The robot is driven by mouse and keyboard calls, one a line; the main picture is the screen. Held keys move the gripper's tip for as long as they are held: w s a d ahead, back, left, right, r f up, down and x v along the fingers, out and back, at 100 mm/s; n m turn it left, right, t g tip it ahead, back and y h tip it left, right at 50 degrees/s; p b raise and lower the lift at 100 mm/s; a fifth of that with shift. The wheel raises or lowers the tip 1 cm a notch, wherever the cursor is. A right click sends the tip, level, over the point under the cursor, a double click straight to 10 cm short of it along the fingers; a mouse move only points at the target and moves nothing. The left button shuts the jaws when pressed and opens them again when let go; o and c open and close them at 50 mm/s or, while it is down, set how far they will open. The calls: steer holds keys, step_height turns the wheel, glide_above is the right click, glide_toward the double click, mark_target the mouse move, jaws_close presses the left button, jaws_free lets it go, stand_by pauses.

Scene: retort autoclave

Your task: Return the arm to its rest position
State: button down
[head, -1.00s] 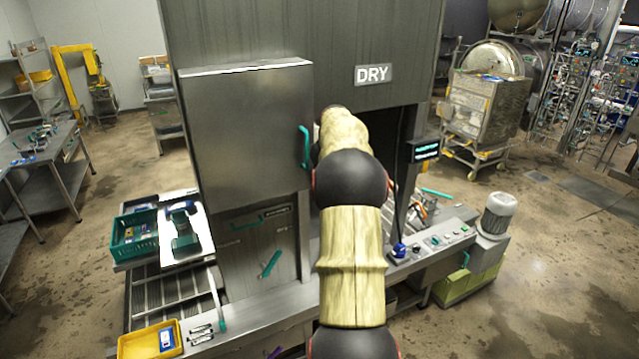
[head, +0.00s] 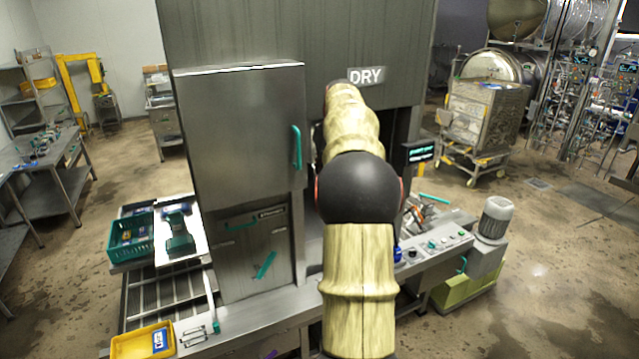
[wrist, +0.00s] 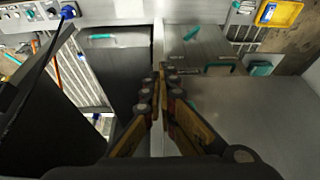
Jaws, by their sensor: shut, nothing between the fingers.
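My gripper (wrist: 161,80) shows in the wrist view with its two fingers together at the tips and nothing between them. It hangs above the front of the grey machine, over the edge between the dark opening and the steel door (wrist: 250,110). In the head view my arm reaches up and forward in front of the machine. The arm hides the gripper there. The machine carries a DRY sign (head: 366,76), and its steel door (head: 245,130) with a teal handle (head: 297,147) is left of my arm.
A control panel (head: 440,243) with knobs and a small display (head: 419,152) are right of my arm. A green crate (head: 131,238) and a yellow tray (head: 143,342) sit at the left. A motor (head: 495,217) stands at the right end. Open floor lies farther right.

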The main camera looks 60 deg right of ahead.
steer(key=s+a+f+n+b, duration=0.2)
steer(key=a+f+b, duration=0.7)
steer(key=a, duration=1.1)
steer(key=s+a+f+n+t+y+b, duration=0.1)
steer(key=s+a+f+b, duration=0.5)
steer(key=a+f, duration=0.8)
steer(key=s+a+f+n+y+b, duration=0.1)
steer(key=s+a+f+n+b, duration=0.2)
steer(key=a+f+b, duration=0.8)
steer(key=s+a+b, duration=0.1)
steer(key=a, duration=1.4)
steer(key=shift+s+a+f+t, duration=0.3)
steer(key=shift+a+t, duration=0.05)
steer(key=shift+t, duration=0.05)
